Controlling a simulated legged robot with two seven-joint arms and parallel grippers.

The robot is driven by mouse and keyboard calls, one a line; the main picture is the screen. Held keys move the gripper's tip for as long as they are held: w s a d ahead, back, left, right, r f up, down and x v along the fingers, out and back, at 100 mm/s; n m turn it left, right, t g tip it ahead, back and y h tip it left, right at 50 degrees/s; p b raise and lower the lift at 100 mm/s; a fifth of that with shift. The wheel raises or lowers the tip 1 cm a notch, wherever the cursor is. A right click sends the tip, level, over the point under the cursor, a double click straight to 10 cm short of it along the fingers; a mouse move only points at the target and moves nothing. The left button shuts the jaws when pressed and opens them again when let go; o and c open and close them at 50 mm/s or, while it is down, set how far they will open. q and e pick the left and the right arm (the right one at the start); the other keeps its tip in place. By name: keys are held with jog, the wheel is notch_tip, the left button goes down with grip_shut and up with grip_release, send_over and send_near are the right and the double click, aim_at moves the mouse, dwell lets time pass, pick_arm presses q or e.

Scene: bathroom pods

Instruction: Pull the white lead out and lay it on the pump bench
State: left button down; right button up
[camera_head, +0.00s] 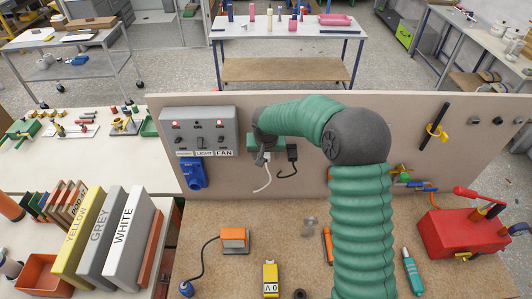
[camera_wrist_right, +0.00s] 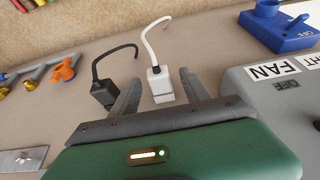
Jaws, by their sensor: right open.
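The white lead (camera_head: 263,180) hangs from the upright board in the head view. In the right wrist view its white plug (camera_wrist_right: 161,86) is seated at the panel, with its cord curving up. My right gripper (camera_head: 264,157) is at the board, and its tips are partly hidden by my arm. In the right wrist view its two fingers (camera_wrist_right: 160,92) are apart, one on each side of the white plug in the picture; I see no clear contact. The brown bench top (camera_head: 218,268) lies below the board. My left gripper is out of view.
A black lead (camera_head: 291,160) with a black plug (camera_wrist_right: 103,92) is close beside the white one. The grey switch box (camera_head: 200,128) and blue socket (camera_head: 193,173) are to the left. A red pump-like unit (camera_head: 462,233) and an orange block (camera_head: 234,240) stand on the bench.

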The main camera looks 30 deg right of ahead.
jog(key=shift+a+r, duration=0.1)
jog(key=shift+a, duration=0.15)
jog(key=c, duration=0.6)
jog(key=shift+s+d, duration=0.1)
jog(key=shift+d, duration=0.2)
grip_shut()
grip_release()
jog(key=shift+a, duration=0.15)
grip_shut()
